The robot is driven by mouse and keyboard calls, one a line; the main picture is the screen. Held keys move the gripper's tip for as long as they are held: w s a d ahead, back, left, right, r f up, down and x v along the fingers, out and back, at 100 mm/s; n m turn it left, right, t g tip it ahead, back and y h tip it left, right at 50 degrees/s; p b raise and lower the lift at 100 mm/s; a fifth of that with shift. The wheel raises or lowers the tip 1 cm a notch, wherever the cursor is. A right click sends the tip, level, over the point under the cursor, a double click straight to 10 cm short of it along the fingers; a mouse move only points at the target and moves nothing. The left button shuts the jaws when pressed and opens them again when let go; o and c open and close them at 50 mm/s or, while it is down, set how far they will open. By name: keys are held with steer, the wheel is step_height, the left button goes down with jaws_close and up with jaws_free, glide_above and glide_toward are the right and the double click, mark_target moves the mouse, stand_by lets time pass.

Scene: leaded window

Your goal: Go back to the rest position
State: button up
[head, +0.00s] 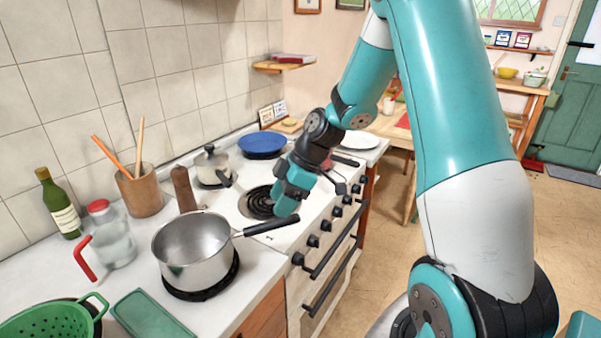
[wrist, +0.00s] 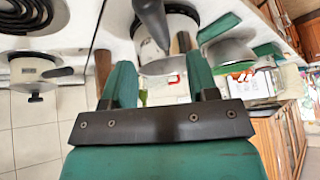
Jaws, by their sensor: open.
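My gripper (head: 290,196) is over the stove (head: 285,235) in the head view, pointing down and left, near the pot's handle. In the wrist view my gripper (wrist: 163,82) has its two green fingers spread apart, with nothing held between them. Whether my gripper touches the handle is unclear.
A coil burner (head: 258,203) lies under and left of my gripper. A green bottle (head: 59,206), a glass jug (head: 115,246) and a utensil crock (head: 141,190) stand left. The floor at right is open.

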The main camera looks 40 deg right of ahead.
steer(key=v, duration=0.9)
steer(key=shift+r+b, duration=0.2)
steer(key=shift+b, duration=0.25)
steer(key=shift+s+d, duration=0.1)
